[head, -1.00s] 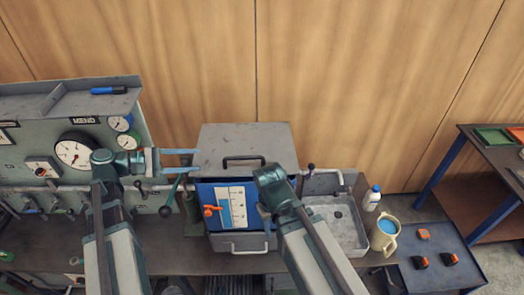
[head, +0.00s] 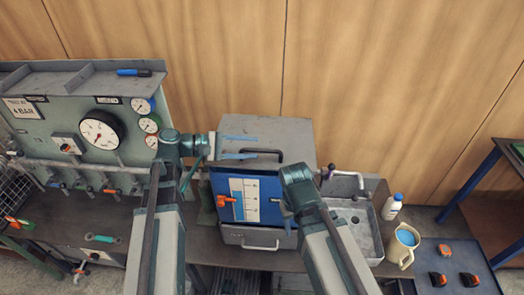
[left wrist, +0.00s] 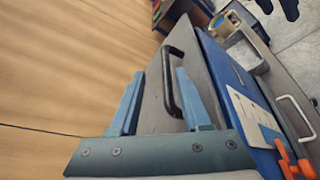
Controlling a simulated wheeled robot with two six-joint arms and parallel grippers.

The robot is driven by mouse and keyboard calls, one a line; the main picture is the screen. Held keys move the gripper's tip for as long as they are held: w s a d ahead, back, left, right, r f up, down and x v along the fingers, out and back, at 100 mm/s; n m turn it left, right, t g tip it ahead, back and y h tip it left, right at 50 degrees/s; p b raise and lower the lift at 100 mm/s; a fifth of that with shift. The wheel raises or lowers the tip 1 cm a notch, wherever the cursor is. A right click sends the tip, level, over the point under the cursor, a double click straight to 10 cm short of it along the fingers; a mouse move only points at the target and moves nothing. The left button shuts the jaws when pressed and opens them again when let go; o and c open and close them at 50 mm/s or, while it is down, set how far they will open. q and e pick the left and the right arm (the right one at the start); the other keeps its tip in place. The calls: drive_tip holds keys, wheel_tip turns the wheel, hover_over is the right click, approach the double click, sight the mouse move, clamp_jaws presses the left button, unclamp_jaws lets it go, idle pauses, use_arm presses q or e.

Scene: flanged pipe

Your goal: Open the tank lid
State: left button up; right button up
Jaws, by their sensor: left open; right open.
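The grey tank lid (head: 285,132) lies closed on top of the tank, whose blue front (head: 269,189) carries a white level scale (head: 243,199). The lid's black bar handle (head: 277,152) also shows in the left wrist view (left wrist: 169,82). My left gripper (head: 256,147) is open over the lid's left part, its fingertips close to the handle's left end. In the left wrist view the handle appears between the spread fingers (left wrist: 160,76); I cannot tell whether they touch it. My right gripper (head: 286,210) is in front of the tank, its fingers mostly hidden by its wrist.
A gauge panel (head: 60,122) stands left of the tank. A sink (head: 356,222) is to the right, with a white bottle (head: 391,207) and a beige jug (head: 402,246) beyond it. An orange valve handle (head: 227,200) sticks out at the tank's front.

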use_arm(q)
drive_tip(key=shift+b+x, duration=0.4)
drive_tip(key=shift+x, duration=1.75)
drive_tip(key=shift+r, duration=0.1)
clamp_jaws()
drive_tip(key=shift+w+a, duration=0.1)
